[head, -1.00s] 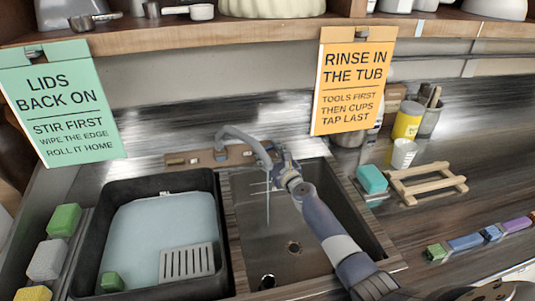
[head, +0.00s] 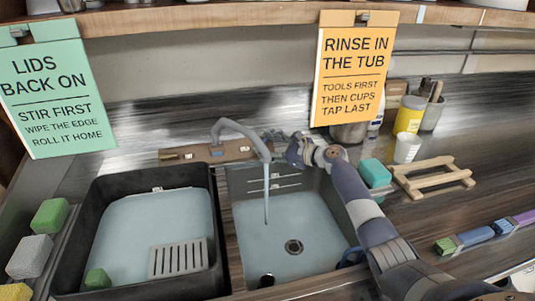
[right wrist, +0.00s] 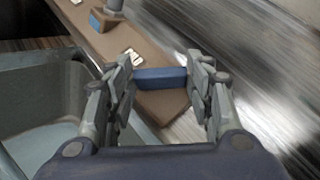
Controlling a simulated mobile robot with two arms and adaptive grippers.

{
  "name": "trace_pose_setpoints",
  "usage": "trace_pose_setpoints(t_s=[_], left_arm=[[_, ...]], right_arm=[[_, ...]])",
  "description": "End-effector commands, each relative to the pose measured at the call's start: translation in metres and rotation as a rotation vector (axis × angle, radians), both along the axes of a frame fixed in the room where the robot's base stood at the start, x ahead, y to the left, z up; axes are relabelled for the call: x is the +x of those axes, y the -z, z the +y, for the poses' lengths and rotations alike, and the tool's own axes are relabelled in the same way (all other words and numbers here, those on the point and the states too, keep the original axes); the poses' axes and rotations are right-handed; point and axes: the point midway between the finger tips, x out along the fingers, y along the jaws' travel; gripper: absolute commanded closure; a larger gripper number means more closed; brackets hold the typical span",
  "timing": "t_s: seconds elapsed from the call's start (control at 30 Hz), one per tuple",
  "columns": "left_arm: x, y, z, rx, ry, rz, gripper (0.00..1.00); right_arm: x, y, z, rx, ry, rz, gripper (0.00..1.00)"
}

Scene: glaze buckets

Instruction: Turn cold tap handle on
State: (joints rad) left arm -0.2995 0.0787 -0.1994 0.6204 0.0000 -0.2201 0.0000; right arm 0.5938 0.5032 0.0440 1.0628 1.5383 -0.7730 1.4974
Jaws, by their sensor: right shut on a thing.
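My right gripper (head: 300,151) is at the right end of the brown tap base (head: 190,154) behind the sink. In the right wrist view my right gripper (right wrist: 162,88) is shut on a blue bar-shaped handle (right wrist: 160,77), with a finger at each end. The handle lies across the end of the brown base. The grey curved spout (head: 243,132) hangs over the sink, and a stream of water (head: 266,195) falls from it. The sink basin (head: 325,238) looks light blue, with its round drain visible. My left gripper is out of view.
A black tub (head: 100,200) of pale liquid stands left of the sink. Sponges (head: 48,216) lie further left. A teal sponge (head: 374,173), a wooden rack (head: 432,178) and a white cup (head: 407,148) are to the right. An orange sign (head: 354,75) hangs above.

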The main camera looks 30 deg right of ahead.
Motion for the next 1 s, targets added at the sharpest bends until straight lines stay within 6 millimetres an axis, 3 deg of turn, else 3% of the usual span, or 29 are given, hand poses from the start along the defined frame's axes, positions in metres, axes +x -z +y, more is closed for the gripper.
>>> trace_pose_setpoints(t_s=[0.1,0.4,1.0], left_arm=[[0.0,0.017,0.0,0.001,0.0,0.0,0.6],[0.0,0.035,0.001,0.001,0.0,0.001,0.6],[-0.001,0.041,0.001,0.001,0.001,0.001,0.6]], right_arm=[[0.002,0.003,-0.003,-0.056,-0.075,0.013,0.76],[0.003,0.0,-0.003,-0.152,-0.212,0.04,0.76],[0.003,-0.002,-0.003,-0.197,-0.274,0.053,0.76]])
